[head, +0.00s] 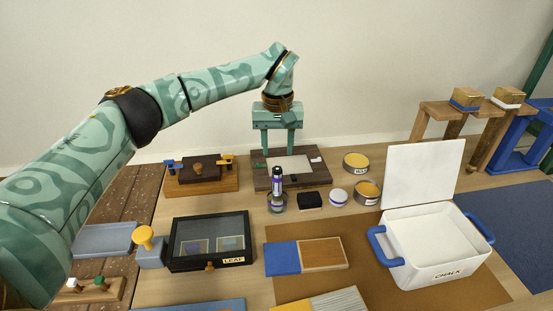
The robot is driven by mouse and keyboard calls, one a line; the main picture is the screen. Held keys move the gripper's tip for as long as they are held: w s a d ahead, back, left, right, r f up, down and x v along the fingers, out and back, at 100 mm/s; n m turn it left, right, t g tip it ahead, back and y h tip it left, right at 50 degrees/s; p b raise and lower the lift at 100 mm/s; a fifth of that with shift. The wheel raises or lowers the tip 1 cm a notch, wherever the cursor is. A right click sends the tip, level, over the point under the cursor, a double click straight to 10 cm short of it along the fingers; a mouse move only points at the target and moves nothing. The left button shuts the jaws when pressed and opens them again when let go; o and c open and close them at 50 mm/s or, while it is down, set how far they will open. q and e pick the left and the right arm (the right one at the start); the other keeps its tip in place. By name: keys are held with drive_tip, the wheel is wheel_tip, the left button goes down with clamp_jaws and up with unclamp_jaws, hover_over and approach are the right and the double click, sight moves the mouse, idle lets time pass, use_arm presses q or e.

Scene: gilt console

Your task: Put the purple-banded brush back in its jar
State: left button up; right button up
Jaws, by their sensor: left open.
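The purple-banded brush (276,182) stands upright near the middle of the table, with purple, white and dark parts. Its lower end is in a small jar (277,204); how deep it sits is too small to tell. My left gripper (278,153) is open, fingers pointing down, above and behind the brush in the picture. Nothing shows between its fingers, and it looks apart from the brush. My right gripper is out of view.
A dark board with a white sheet (289,167) lies behind the brush. A black block (310,200), a white round pot (338,197) and tins (366,193) stand to its right. A glass-lidded LEAF box (212,242) and an open CHALK bin (433,246) are in front.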

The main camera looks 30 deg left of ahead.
use_arm(q)
drive_tip(key=shift+r+p, duration=0.35)
drive_tip(key=shift+r, duration=1.65)
